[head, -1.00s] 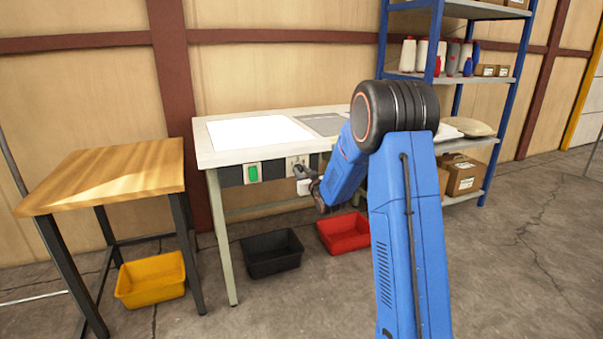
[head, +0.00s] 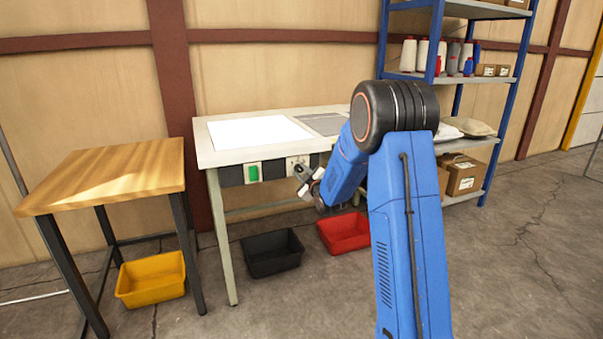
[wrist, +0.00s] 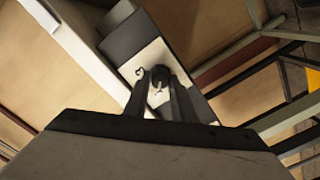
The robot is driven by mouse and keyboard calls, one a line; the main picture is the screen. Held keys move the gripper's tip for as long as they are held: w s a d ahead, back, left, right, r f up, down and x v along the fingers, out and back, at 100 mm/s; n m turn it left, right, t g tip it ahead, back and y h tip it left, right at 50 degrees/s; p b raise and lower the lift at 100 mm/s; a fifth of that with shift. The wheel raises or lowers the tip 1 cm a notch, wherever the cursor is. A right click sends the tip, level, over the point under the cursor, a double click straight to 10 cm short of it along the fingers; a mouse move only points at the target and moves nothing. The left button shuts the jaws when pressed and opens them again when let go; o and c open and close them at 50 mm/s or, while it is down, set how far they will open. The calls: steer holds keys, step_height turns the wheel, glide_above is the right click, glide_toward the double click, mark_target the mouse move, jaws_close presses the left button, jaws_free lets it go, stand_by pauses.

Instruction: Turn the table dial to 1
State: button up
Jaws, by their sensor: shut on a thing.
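The table (head: 208,158) has a white lit top panel and a dark front rail. A pale dial plate (head: 293,161) is set in that rail, right of a green switch. My gripper (head: 301,172) is at this plate. In the wrist view, my gripper's two fingers (wrist: 160,92) are closed around the dark round dial (wrist: 158,74), with a small pale mark between them. The white plate (wrist: 140,60) shows around it, with a dark curved marking at its left. I cannot read the setting. In the head view the gripper covers the dial.
The green switch (head: 252,173) is on the same rail. A wooden table (head: 110,170) stands at the left. Yellow (head: 150,280), black (head: 272,255) and red (head: 344,232) bins are on the floor. A blue shelf rack (head: 435,40) stands behind my arm at the right.

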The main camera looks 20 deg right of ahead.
steer(key=shift+n, duration=0.6)
steer(key=o, duration=1)
steer(key=s, duration=1.7)
steer(key=shift+s, duration=0.2)
